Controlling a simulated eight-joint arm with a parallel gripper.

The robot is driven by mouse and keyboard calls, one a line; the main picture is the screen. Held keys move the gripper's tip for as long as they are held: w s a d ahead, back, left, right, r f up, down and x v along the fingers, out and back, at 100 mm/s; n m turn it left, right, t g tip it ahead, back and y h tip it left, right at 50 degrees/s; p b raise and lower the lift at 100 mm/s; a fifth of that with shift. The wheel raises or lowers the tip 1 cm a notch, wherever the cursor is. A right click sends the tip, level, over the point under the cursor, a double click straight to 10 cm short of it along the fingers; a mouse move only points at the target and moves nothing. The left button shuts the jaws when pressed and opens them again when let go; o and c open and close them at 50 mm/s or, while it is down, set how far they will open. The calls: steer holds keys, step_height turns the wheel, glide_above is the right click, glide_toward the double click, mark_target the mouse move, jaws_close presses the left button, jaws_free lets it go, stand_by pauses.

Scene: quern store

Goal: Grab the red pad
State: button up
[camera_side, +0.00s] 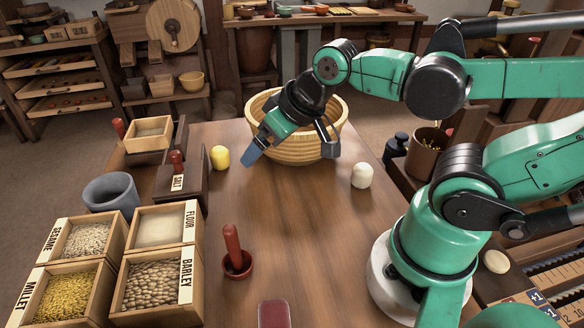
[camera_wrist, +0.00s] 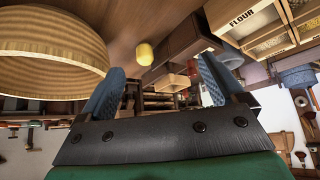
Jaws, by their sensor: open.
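A dark red pad (camera_side: 274,314) lies on the wooden table at the bottom edge of the side view, partly cut off by the frame. I cannot see it in the wrist view. My gripper (camera_side: 251,153) is at the front of a large woven basket, well behind the pad and raised above the table. In the wrist view my gripper (camera_wrist: 160,68) has its two blue fingers wide apart, with nothing between them.
The woven basket (camera_side: 300,152) is close to my gripper. A yellow piece (camera_side: 221,158) and a cream piece (camera_side: 361,176) stand on the table. Grain boxes (camera_side: 104,284) line the left. The table middle is clear.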

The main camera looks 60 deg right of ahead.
steer(key=s+a+f+m+g+y, duration=0.1)
steer(key=s+a+f+m+g, duration=0.15)
steer(key=a, duration=0.25)
steer(key=s+a+f+m+g+y, duration=0.1)
steer(key=s+a+m+g, duration=0.15)
steer(key=a, duration=0.25)
steer(key=m+g, duration=0.3)
steer(key=m, duration=0.1)
glide_above(274, 315)
steer(key=w, duration=0.1)
steer(key=shift+w+d+f+h, duration=0.1)
steer(key=shift+d+f+h, duration=0.15)
steer(key=shift+f, duration=0.4)
steer(key=shift+d+f+h, duration=0.15)
steer(key=shift+d+f, duration=0.05)
steer(key=shift+f, duration=0.4)
steer(key=shift+s+a+f+m, duration=0.1)
steer(key=shift+s+a+m, duration=0.05)
steer(key=shift+s+m, duration=0.2)
steer(key=shift+s+a+f, duration=0.15)
steer(key=shift+f, duration=1.25)
steer(key=shift+s+a+f, duration=0.15)
steer(key=shift+f, duration=1.2)
steer(key=c, duration=1.3)
steer(key=shift+c, duration=0.2)
steer(key=shift+r, duration=0.2)
